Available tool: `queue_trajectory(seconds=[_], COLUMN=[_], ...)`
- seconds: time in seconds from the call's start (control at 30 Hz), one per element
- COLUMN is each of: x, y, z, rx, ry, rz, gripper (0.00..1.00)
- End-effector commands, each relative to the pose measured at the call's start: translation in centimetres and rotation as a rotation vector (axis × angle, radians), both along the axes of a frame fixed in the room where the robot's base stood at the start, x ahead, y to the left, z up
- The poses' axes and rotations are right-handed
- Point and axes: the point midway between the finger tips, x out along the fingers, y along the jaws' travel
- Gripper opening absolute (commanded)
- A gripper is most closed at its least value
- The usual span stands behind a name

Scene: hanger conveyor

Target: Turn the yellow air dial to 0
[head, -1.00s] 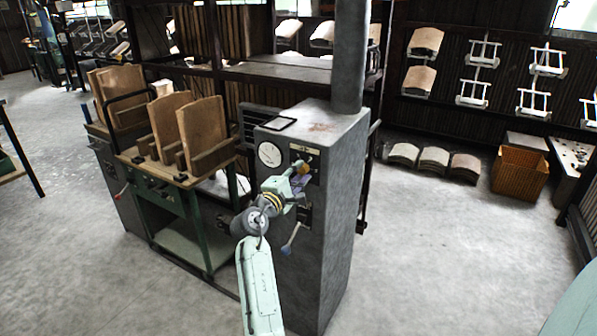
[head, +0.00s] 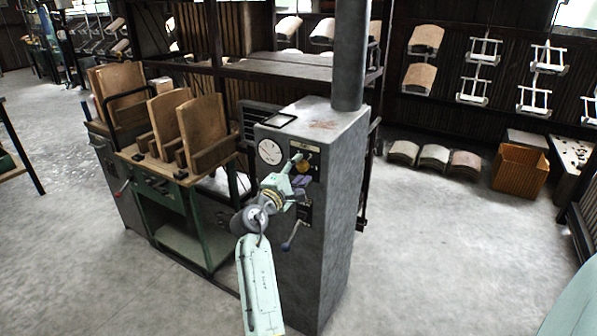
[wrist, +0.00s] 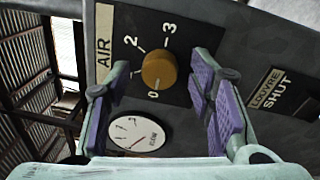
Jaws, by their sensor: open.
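The yellow air dial (wrist: 158,70) is a round knob on a dark plate beside an AIR label, with the numbers 0, 2 and 3 legible around it. A small pale mark shows at its edge on the 0 side; I cannot tell surely whether it is the pointer. In the head view the dial (head: 303,167) is partly covered by my gripper (head: 298,170). In the wrist view my gripper (wrist: 162,62) is open, its purple-padded fingers on either side of the dial with visible gaps. Nothing is held.
The dial is on a grey control cabinet (head: 335,210). A white round gauge (wrist: 138,132) sits beside the dial plate, and a LOUVRE SHUT label (wrist: 275,90) is on the other side. A blue-handled lever (head: 291,238) sticks out below. A rack with wooden boards (head: 200,120) stands left.

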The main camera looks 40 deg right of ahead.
Motion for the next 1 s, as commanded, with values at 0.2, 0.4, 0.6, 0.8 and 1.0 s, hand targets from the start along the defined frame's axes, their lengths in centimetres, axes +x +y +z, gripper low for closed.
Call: queue_trajectory(seconds=[0.2, 0.4, 0.6, 0.8, 1.0], x=[-0.9, -2.7, -4.2, -4.8, -4.9], y=[2.3, 6.3, 9.5, 10.8, 10.9], z=[-0.2, -0.4, -0.6, -0.6, -0.6], rx=[0.001, 0.001, 0.001, 0.001, 0.0], ry=[0.0, 0.001, 0.0, 0.001, 0.001], rz=[0.003, 0.003, 0.003, 0.001, 0.0], gripper=[0.49, 0.49, 0.49, 0.49, 0.49])
